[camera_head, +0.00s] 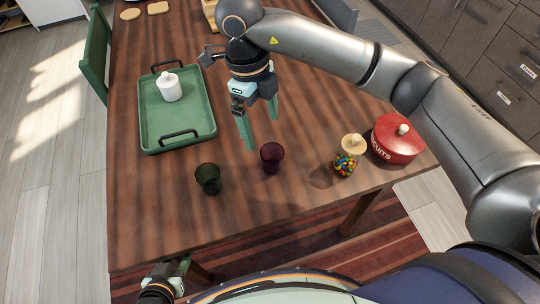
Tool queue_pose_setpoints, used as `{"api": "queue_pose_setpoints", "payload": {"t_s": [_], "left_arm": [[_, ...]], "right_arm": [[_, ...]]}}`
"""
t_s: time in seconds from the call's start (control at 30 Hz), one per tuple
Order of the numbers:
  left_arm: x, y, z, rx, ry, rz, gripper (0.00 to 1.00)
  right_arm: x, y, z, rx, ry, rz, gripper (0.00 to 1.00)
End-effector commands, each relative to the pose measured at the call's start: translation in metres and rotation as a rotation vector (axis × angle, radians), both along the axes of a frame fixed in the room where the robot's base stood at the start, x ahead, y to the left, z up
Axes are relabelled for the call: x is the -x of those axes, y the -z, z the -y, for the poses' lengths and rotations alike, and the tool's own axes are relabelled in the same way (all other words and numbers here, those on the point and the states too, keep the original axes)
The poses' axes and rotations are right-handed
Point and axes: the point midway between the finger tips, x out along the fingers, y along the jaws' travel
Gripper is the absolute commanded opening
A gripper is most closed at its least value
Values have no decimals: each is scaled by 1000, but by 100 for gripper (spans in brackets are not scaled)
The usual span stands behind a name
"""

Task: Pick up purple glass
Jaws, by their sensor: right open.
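The purple glass (271,158) stands upright on the wooden table, a little right of the middle of the head view. My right gripper (248,136) reaches in from the upper right and hangs above the table, with its pale green fingers pointing down. It is open and empty, just up and left of the purple glass in the picture and apart from it. My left gripper (176,273) shows only partly at the bottom left, below the table's front edge. Its finger opening cannot be made out.
A dark green glass (208,179) stands left of the purple glass. A green tray (150,128) holds a white lidded pot (169,87). A jar of coloured sweets (345,163) and a red biscuit tin (397,139) stand to the right. The table's front left (145,220) is clear.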

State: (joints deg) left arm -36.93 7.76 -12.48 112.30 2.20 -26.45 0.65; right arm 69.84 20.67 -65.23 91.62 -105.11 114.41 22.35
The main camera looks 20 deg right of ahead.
Motion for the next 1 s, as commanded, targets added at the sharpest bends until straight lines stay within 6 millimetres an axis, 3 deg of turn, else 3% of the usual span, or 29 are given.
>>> {"api": "queue_pose_setpoints", "payload": {"t_s": [0.3, 0.57, 0.83, 1.0], "left_arm": [[4, 2, 1, 0, 2, -10, 42], [5, 2, 1, 1, 4, -9, 42], [4, 0, 1, 0, 2, -4, 42], [5, 2, 0, -1, 1, -9, 42]], "right_arm": [[5, 50, 10, 18, 4, 3, 100], [6, 72, 12, 16, 4, 5, 100], [7, 110, 20, 15, 4, 3, 100], [8, 121, 21, 13, 2, 5, 100]]}}
